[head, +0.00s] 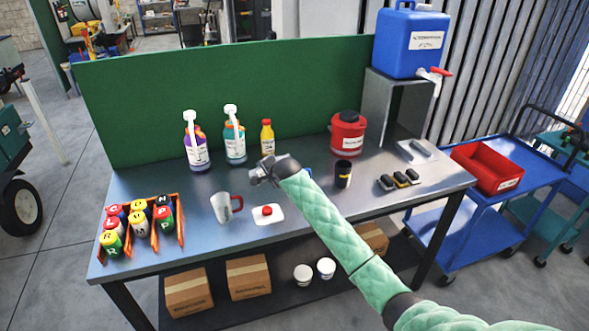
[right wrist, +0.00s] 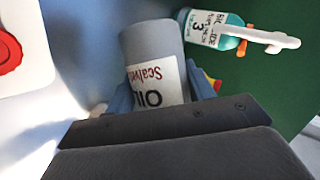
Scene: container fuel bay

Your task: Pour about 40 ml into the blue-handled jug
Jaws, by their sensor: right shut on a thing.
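My right gripper (head: 262,172) is above the middle of the bench. In the right wrist view its blue fingers (right wrist: 162,92) are shut on a grey cylindrical container (right wrist: 155,40) with a white label reading "OIL". In the head view the gripper mostly hides this container. A white jug (head: 221,208) with a red handle stands below and left of the gripper. No jug with a blue handle shows clearly; a small blue piece (head: 308,171) peeks out behind my right forearm, and I cannot tell what it is. My left gripper is out of view.
A white pad with a red knob (head: 267,211) lies right of the jug. A red container (head: 347,134), black cup (head: 343,174) and orange can rack (head: 180,225) are on the bench (head: 190,255).

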